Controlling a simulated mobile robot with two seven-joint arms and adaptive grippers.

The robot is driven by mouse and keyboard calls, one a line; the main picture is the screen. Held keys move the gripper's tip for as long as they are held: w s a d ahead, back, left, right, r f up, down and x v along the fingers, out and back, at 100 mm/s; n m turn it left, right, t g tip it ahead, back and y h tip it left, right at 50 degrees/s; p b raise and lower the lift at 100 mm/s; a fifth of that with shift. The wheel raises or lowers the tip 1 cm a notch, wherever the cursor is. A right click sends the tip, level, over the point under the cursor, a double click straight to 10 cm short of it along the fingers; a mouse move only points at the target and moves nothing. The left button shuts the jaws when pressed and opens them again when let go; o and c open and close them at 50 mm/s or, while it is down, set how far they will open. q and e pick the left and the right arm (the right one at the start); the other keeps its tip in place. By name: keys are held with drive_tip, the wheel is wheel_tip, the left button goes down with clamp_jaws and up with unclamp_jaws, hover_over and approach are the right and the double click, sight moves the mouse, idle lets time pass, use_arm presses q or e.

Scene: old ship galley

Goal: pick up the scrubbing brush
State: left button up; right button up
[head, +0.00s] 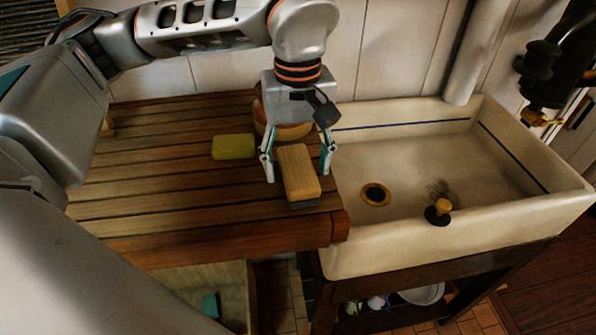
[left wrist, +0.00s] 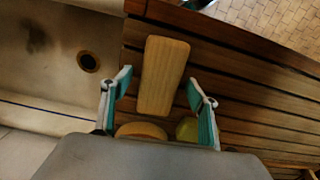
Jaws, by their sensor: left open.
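The scrubbing brush (head: 300,174) is a tan wooden block with a dark underside, lying on the slatted wooden counter (head: 140,190) near its right end. It also shows in the left wrist view (left wrist: 164,75). My left gripper (head: 298,174) is open above the counter, with one finger on each side of the brush. In the left wrist view the brush lies between and beyond the fingers (left wrist: 158,106), with gaps on both sides. I cannot tell the exact height of the fingertips. My right gripper does not show clearly enough to identify.
A yellow-green sponge (head: 233,147) lies left of the brush. A round wooden thing (head: 292,131) stands behind my left gripper, partly hidden. The white sink (head: 420,165) adjoins the counter on the right, with a yellow-handled plug-like thing (head: 440,208) inside. The counter's left part is clear.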

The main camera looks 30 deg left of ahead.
sight(298, 165)
use_arm(q)
drive_tip(key=shift+f, duration=0.9)
drive_tip(key=c, duration=1.3)
drive_tip(key=shift+r, duration=0.1)
wheel_tip(298, 165, up, 10)
